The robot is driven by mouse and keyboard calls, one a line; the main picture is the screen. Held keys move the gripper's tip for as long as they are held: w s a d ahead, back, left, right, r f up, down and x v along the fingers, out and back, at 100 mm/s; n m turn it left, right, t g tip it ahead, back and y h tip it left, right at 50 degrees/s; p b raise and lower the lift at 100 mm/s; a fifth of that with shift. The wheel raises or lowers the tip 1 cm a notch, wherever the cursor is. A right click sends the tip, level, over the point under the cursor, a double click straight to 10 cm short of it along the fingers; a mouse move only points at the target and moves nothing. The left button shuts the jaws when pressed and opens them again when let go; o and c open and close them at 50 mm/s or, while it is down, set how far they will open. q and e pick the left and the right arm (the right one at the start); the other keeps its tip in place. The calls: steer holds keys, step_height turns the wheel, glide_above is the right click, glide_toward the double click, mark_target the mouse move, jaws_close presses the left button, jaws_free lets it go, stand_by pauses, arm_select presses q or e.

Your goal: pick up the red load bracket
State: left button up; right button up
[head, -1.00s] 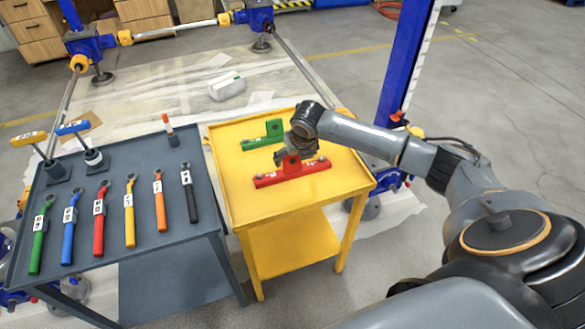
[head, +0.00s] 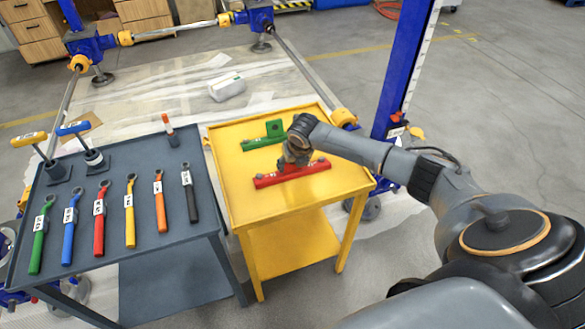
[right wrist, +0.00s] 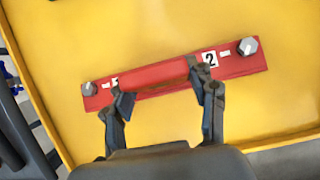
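The red load bracket (head: 266,181) lies on the yellow table. In the right wrist view the red load bracket (right wrist: 240,62) is a long bar with a bolt at each end, white number labels and a raised middle part. My right gripper (head: 292,163) is low over its middle and hides part of it. In the right wrist view the fingers of my right gripper (right wrist: 164,97) are spread, one on each side of the raised part. I cannot tell whether they touch it. My left gripper is not in view.
A green bracket (head: 262,141) lies behind the red one on the yellow table (head: 240,208). A grey table (head: 150,250) to the left holds several coloured wrenches. A blue post (head: 405,70) stands beyond the yellow table's right side.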

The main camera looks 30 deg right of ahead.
steer(key=c, duration=0.7)
steer(key=shift+w+r, duration=0.1)
steer(key=shift+r, duration=0.15)
steer(key=shift+w+d+r, duration=0.1)
steer(key=shift+r, duration=0.4)
steer(key=s+a+r, duration=0.3)
steer(key=r, duration=0.1)
steer(key=s+a+r, duration=0.2)
steer(key=s+r, duration=0.1)
steer(key=s, duration=0.1)
steer(key=s+a+r, duration=0.3)
steer(key=s+r, duration=0.1)
steer(key=shift+s+a+r, duration=0.1)
steer(key=shift+a+r, duration=0.25)
